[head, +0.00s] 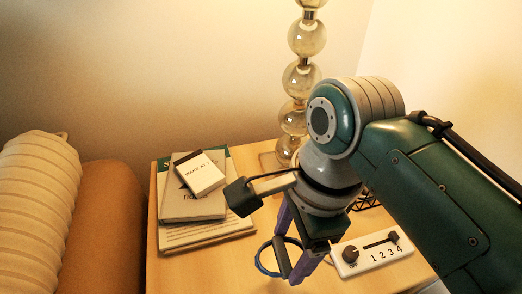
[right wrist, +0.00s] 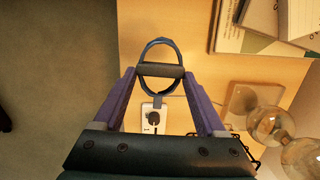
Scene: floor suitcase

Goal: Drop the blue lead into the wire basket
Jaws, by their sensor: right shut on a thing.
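My right gripper (head: 290,258) is shut on the blue lead (head: 262,262), a blue loop with a dark bar across its middle between the fingertips. The lead hangs above the table near its front edge. In the right wrist view the blue loop (right wrist: 160,44) shows ahead of the purple fingers (right wrist: 160,72). The wire basket (head: 368,200) is a black wire mesh partly hidden behind my right gripper and arm. A bit of its black wire shows in the right wrist view (right wrist: 254,140), right of the gripper. My left gripper is not in view.
A white numbered strip with black knobs (head: 372,255) lies right of the gripper. Books (head: 205,232) with a small card box (head: 200,173) on top lie at left. A glass-ball lamp (head: 303,80) stands behind. Bare wooden table (head: 195,272) shows at front left.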

